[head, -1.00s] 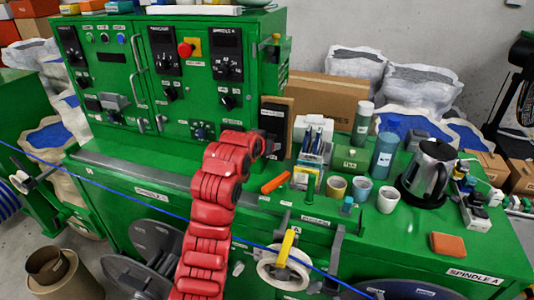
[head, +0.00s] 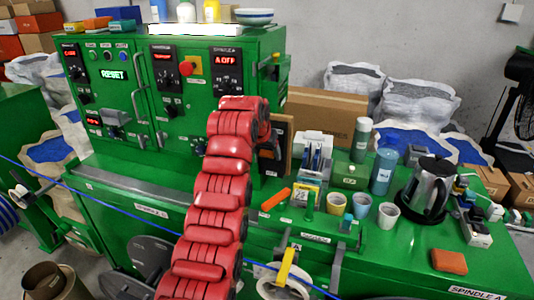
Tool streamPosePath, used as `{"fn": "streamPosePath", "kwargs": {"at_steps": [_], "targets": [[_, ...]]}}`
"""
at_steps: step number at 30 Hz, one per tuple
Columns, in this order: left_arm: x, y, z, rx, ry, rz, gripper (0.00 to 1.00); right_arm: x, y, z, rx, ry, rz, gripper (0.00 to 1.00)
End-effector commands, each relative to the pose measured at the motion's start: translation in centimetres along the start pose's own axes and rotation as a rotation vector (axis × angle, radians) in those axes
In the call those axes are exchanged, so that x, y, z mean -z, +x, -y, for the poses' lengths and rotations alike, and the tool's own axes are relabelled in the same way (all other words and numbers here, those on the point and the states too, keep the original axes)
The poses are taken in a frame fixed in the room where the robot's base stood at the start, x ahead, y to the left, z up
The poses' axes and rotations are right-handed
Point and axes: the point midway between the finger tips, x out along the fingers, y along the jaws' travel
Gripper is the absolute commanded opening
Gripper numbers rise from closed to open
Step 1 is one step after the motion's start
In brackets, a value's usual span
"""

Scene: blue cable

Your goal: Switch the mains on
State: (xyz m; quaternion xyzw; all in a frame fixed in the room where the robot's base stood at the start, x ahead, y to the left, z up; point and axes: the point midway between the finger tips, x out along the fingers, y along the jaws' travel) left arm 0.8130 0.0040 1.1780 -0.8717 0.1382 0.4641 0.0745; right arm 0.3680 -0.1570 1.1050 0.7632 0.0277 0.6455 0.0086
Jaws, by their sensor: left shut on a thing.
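The green control cabinet (head: 188,107) stands on the green machine bed. Its displays are lit: a green RESET readout (head: 114,75), a red A OFF readout (head: 227,60) and other red readouts on the left. My red left arm rises from the bottom middle to the cabinet's lower right corner. My left gripper (head: 269,148) is a dark shape at its end, by a black box with a pale label, mostly hidden. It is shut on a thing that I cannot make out. The arm covers part of the cabinet front, and I cannot pick out the mains switch. My right gripper is not in view.
A red stop button (head: 187,68) is on the cabinet.

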Motion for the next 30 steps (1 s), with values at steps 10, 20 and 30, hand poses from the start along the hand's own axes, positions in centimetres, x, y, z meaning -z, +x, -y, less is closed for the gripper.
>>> {"fn": "streamPosePath", "kwargs": {"at_steps": [10, 20, 30], "targets": [[0.06, 0.04, 0.03, -0.001, -0.002, 0.058, 0.07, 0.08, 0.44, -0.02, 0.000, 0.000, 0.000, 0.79], [0.10, 0.06, 0.02, 0.000, -0.001, 0.074, 0.07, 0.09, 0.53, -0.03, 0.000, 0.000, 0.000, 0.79], [0.06, 0.11, 0.01, -0.001, -0.001, 0.075, 0.07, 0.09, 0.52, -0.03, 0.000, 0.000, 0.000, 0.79]]}}
